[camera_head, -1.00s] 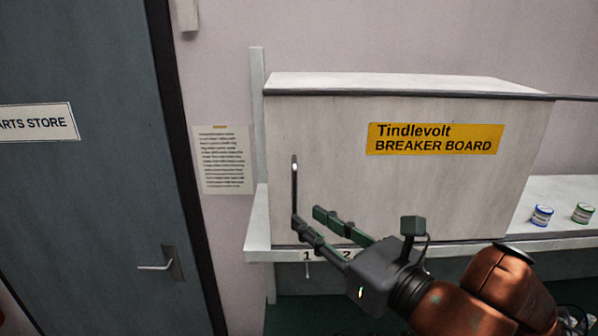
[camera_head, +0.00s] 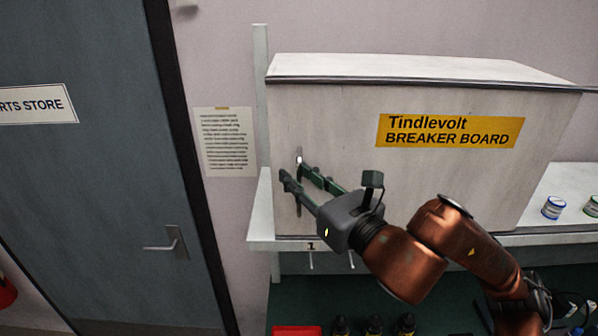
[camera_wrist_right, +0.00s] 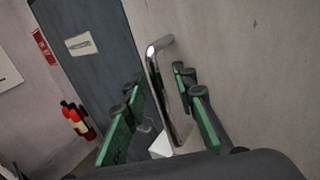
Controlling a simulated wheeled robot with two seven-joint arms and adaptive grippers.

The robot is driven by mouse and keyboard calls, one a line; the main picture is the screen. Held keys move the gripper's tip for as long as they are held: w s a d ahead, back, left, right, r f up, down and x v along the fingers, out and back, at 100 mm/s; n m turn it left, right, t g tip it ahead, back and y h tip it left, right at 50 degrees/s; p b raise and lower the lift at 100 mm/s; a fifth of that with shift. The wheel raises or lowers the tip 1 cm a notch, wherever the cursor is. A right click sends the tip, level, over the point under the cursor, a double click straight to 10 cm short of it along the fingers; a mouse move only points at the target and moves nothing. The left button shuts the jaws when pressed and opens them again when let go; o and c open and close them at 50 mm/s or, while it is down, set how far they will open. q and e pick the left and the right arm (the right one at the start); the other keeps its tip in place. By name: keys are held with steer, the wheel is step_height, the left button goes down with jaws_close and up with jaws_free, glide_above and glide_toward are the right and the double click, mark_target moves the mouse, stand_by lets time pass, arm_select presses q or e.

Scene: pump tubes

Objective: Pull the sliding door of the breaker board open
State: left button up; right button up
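The breaker board (camera_head: 420,68) is a pale box on a shelf. Its pale front door (camera_head: 345,118) bears a yellow "Tindlevolt BREAKER BOARD" label (camera_head: 450,131) and covers the front. A shiny upright bar handle (camera_head: 299,158) stands near the door's left edge; it also shows in the right wrist view (camera_wrist_right: 164,85). My right gripper (camera_head: 294,172) is open at the handle. In the wrist view the bar stands between the two green fingers (camera_wrist_right: 158,97), with gaps visible beside it. In the head view the fingers hide the bar's middle. My left gripper is not in view.
A rail (camera_head: 420,85) runs along the board's top front edge. Small tins (camera_head: 553,208) stand on the shelf at right. Black bottles (camera_head: 374,326) and a red item (camera_head: 296,331) lie below. A grey door (camera_head: 95,200) is at left.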

steer(key=shift+s, duration=0.1)
steer(key=shift+a, duration=0.1)
jaws_close()
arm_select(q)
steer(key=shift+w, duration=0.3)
